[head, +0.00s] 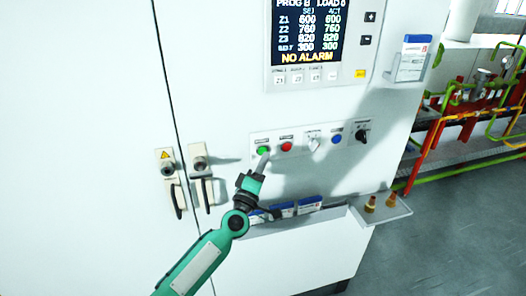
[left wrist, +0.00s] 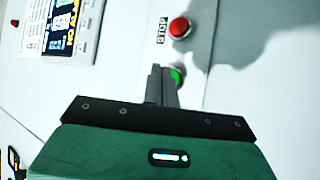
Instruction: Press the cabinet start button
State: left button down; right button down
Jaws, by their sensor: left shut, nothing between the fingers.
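The green start button (head: 263,151) sits at the left end of the control strip on the white cabinet (head: 220,90). My right gripper is not in view.
A white selector (head: 314,144), a blue button (head: 337,140) and a black knob (head: 362,136) continue the strip to the right. The display (head: 309,32) above reads NO ALARM. Two door handles (head: 174,190) (head: 202,185) are at left. A small shelf (head: 388,212) juts out at lower right.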

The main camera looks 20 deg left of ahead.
pick_arm(q)
jog(key=s+d, duration=0.1)
jog(key=s+p, duration=0.1)
jog(key=s+d+p, duration=0.1)
jog(key=s, duration=0.1)
jog(key=shift+d, duration=0.35)
jog(key=shift+f, duration=0.1)
dwell(0.5)
